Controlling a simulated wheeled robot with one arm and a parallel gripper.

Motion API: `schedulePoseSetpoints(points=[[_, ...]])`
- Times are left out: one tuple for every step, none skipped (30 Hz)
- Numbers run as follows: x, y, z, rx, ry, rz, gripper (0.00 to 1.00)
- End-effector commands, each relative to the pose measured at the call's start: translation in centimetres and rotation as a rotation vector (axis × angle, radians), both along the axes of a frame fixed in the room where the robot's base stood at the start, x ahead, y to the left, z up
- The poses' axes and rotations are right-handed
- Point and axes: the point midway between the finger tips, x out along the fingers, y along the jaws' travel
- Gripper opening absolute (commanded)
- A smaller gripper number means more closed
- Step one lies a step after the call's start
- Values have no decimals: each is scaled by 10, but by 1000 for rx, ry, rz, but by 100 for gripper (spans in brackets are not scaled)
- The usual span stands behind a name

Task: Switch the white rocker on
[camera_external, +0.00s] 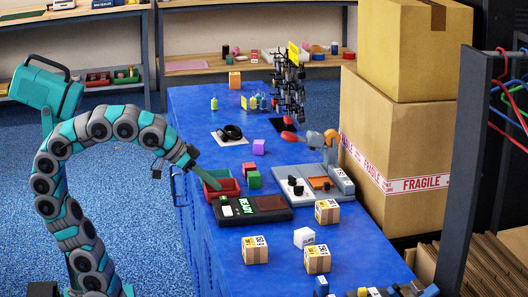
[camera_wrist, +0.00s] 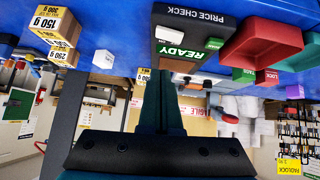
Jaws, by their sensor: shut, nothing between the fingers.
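A dark panel (camera_external: 268,212) with a green READY sign lies on the blue table. The wrist view shows it upside down as a dark panel (camera_wrist: 212,18) marked PRICE CHECK. A white piece (camera_wrist: 168,35) on its face beside the READY sign looks like the white rocker; its tilt is too small to tell. The shut fingers (camera_wrist: 161,85) point towards the panel in the wrist view.
A red tray (camera_external: 221,191), a green block (camera_external: 254,180) and a red block stand close beside the panel. A grey device (camera_external: 340,182) is to the right. A white cube (camera_external: 304,237) and several small cartons are nearer the front. Large cartons (camera_external: 390,143) stand behind.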

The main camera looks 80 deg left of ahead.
Motion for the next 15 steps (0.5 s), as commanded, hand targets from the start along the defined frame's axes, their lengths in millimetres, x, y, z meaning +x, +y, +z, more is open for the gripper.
schedulePoseSetpoints(points=[[-7,-1,9,-1,-6,-1,0],[-12,-2,14,-1,-6,-1,0],[-18,-3,19,-1,-4,-1,0],[-22,-3,23,-1,-5,0,0],[-25,-4,28,-1,-6,0,0],[-30,-5,32,0,-6,-1,0],[-33,-5,34,1,-5,0,0],[-36,-5,36,1,-3,1,0],[-39,-6,39,1,-1,1,0],[-41,-6,41,1,-1,1,0],[-43,-6,43,0,-1,0,0],[-45,-7,45,0,-2,0,0],[-46,-7,46,-1,-2,-1,0],[-47,-7,47,-1,-2,-1,0],[-48,-7,48,-1,-2,-1,0]])
